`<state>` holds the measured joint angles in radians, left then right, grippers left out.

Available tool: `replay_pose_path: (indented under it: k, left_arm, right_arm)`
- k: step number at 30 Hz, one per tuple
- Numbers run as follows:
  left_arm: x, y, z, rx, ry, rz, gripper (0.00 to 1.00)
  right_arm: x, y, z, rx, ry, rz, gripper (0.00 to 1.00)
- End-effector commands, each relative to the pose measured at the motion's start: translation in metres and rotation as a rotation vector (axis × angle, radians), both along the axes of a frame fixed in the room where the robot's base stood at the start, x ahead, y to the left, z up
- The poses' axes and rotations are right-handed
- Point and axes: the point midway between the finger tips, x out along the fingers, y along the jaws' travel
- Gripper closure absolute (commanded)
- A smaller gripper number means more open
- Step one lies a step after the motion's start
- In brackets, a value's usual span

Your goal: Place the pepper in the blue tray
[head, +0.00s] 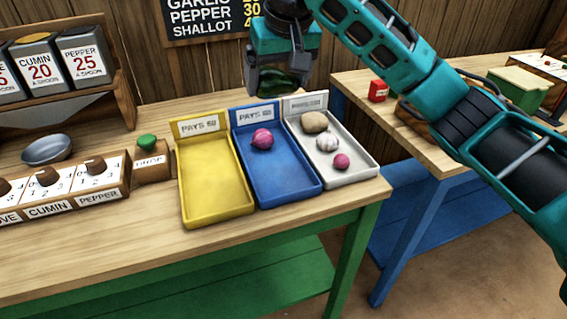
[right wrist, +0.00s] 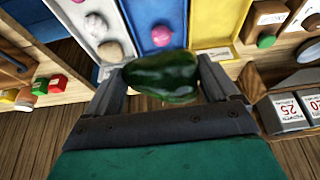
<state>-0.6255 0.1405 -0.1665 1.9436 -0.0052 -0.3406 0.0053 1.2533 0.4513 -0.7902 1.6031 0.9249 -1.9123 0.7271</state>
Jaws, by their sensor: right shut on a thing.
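My right gripper (head: 279,82) is shut on a dark green pepper (head: 272,84). It holds the pepper in the air above the back end of the blue tray (head: 290,170). The pepper (right wrist: 163,76) also shows between the fingers in the right wrist view. The blue tray stands between the yellow and white trays, with a label reading PAYS at its back. A pink-purple shallot-like bulb (head: 262,139) lies in its back part; the rest is bare. My left gripper is not in view.
The yellow tray (head: 215,190) is empty. The white tray (head: 350,170) holds a tan lump, a whitish bulb and a pink bulb. To the left are a metal bowl (head: 47,149), a green button (head: 147,141) and spice tins. A second table with a red box (head: 377,91) stands right.

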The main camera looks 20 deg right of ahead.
Motion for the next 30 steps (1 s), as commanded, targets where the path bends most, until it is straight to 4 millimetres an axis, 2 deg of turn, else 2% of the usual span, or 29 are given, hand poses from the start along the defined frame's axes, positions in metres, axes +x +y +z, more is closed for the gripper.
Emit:
replay_pose_path:
  k: [5, 15, 18, 24, 30]
  left_arm:
    - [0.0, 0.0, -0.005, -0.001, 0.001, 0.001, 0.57]
    - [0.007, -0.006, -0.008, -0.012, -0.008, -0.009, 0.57]
    - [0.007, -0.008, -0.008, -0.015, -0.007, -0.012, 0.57]
    - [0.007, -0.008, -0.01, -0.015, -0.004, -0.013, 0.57]
    - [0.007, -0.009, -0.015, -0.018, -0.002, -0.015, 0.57]
  right_arm:
    - [0.0, -0.003, -0.031, -0.004, 0.005, -0.021, 0.42]
    - [0.0, -0.002, -0.118, -0.002, 0.004, -0.017, 0.42]
    - [0.0, -0.003, -0.133, -0.002, 0.002, -0.018, 0.42]
    - [0.0, -0.002, -0.149, -0.001, 0.003, -0.018, 0.42]
    - [0.0, -0.002, -0.185, -0.003, 0.004, -0.017, 0.42]
